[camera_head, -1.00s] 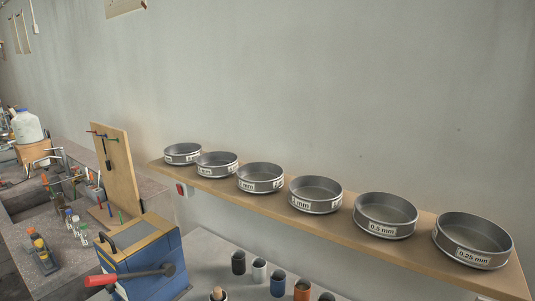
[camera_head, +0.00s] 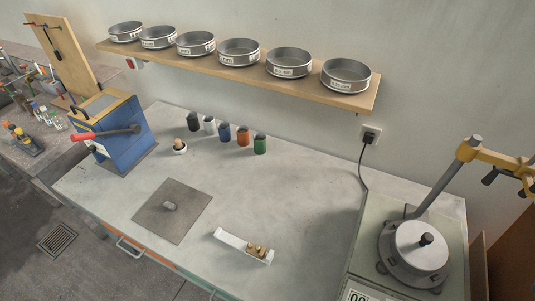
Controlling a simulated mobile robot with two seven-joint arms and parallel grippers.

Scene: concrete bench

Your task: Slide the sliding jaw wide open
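No part that I can clearly name as the sliding jaw shows. A blue box-like device (camera_head: 122,135) with a tan top and a red-handled lever (camera_head: 84,136) stands at the left of the bench. A narrow white tray (camera_head: 229,238) with several small tan pieces at its right end lies near the bench's front edge. I cannot tell whether either has a jaw. Neither my left nor my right gripper is in view.
A wall shelf (camera_head: 311,88) carries several sieves. Several coloured cylinders (camera_head: 242,136) stand below it. A grey plate (camera_head: 160,213) with a small peg lies mid-bench. A round-lidded machine (camera_head: 415,247) and a yellow bar (camera_head: 500,158) are at right.

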